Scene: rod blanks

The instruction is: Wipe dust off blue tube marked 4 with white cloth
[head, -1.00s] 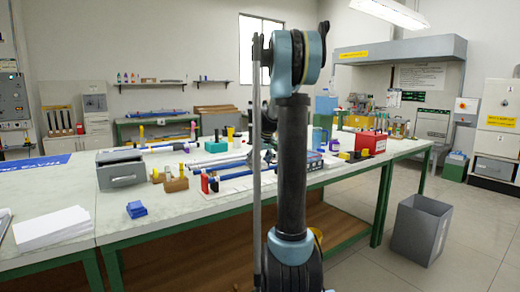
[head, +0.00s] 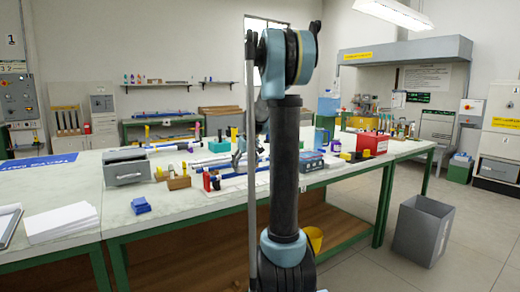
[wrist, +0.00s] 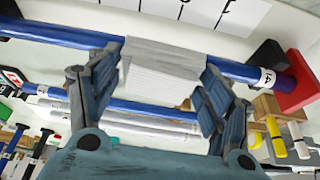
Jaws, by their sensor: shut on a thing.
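A blue tube (wrist: 55,33) runs across the wrist view, with a white label (wrist: 267,78) near its right end that I read as 4, though it is small and tilted. A folded white-grey cloth (wrist: 163,75) sits between the fingers of my gripper (wrist: 158,95) and lies against the middle of the tube. It hides that stretch of tube. My gripper is shut on the cloth. In the head view my gripper (head: 240,160) is low over the rods on the bench, partly behind my arm. I cannot make out dust on the tube.
A red block (wrist: 297,85) and a black block (wrist: 267,56) stand by the tube's right end. More blue and grey rods (wrist: 130,118) lie alongside. The bench also holds a grey box (head: 125,170), a wooden holder (head: 178,181) and blue cloths (head: 141,205).

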